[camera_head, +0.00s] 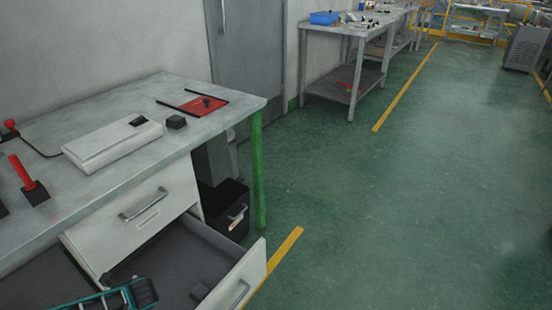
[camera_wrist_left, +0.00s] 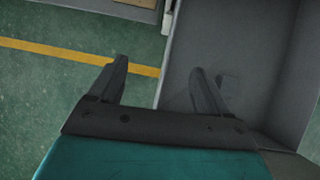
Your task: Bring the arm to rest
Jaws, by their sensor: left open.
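My left gripper (camera_wrist_left: 161,76) is open, with nothing between its two dark fingers. In the wrist view one finger is over the floor side and the other over the open drawer. In the head view the teal and dark end of my left arm (camera_head: 125,295) is at the bottom edge, over the open lower drawer (camera_head: 249,275). My right gripper is not in view.
The grey workbench (camera_head: 215,119) carries a white box (camera_head: 112,143), a dark block (camera_head: 176,121), a red plate (camera_head: 206,104) and a red-handled tool (camera_head: 22,172). The upper drawer (camera_head: 140,215) is shut. A black bin (camera_head: 224,209) stands beneath. Green floor at right is clear.

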